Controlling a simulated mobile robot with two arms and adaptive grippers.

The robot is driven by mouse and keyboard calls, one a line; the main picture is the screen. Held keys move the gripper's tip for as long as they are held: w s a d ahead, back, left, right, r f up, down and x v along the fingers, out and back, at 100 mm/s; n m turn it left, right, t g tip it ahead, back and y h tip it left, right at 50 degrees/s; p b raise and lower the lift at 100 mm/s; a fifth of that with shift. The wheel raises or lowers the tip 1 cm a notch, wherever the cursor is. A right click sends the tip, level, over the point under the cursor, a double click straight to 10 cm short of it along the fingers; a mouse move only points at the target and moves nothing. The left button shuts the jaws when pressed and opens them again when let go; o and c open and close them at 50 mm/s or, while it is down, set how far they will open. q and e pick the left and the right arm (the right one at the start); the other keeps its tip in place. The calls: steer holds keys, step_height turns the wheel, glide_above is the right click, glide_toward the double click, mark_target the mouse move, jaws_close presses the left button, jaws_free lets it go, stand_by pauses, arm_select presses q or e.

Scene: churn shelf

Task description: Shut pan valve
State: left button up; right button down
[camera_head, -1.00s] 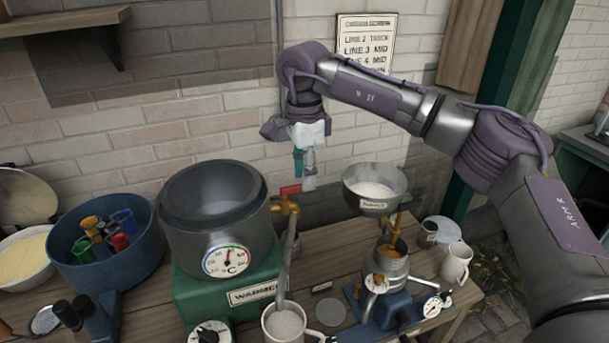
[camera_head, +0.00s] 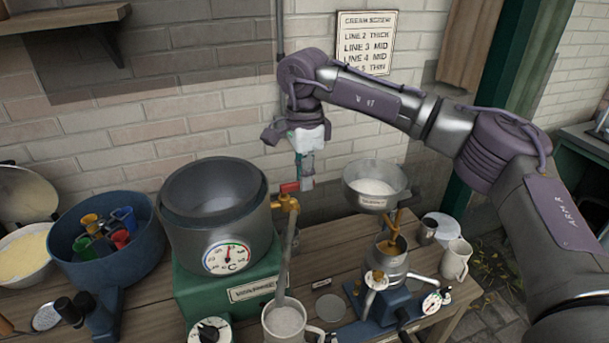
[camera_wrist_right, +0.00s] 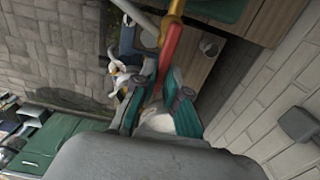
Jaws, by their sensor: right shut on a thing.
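The pan (camera_head: 213,215) is a large grey pot on the green warmer (camera_head: 225,295), with a round dial on its front. A brass valve (camera_head: 288,203) sits on its right side, with a short red handle (camera_head: 289,187) at the top. A grey pipe (camera_head: 288,250) runs from the valve down to a mug of pale content (camera_head: 284,320). My right gripper (camera_head: 303,183) is at the red handle. In the right wrist view, my right gripper (camera_wrist_right: 158,98) has its teal fingers shut on the red handle (camera_wrist_right: 168,50). My left gripper is not in view.
A funnel bowl (camera_head: 375,187) on a blue-based machine (camera_head: 380,300) stands close to the right. A blue tub of coloured cups (camera_head: 105,262) stands to the left. Two mugs stand at the right table edge. A brick wall (camera_head: 170,130) is behind.

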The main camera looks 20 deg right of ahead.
steer(key=shift+s+m, duration=0.1)
steer(key=shift+m, duration=0.2)
steer(key=shift+s+a+r+m+b, duration=0.1)
steer(key=shift+s+a+m+b, duration=0.75)
steer(key=shift+m, duration=2)
steer(key=shift+s+a+f+m+b, duration=0.1)
steer(key=shift+s+a+m+b, duration=0.8)
steer(key=shift+m, duration=2)
steer(key=shift+s+a+r+m+b, duration=0.1)
steer(key=shift+s+a+m+b, duration=0.3)
steer(key=shift+m+b, duration=1.7)
steer(key=shift+m+p, duration=0.8)
steer(key=shift+m, duration=0.05)
steer(key=c, duration=1.2)
jaws_free()
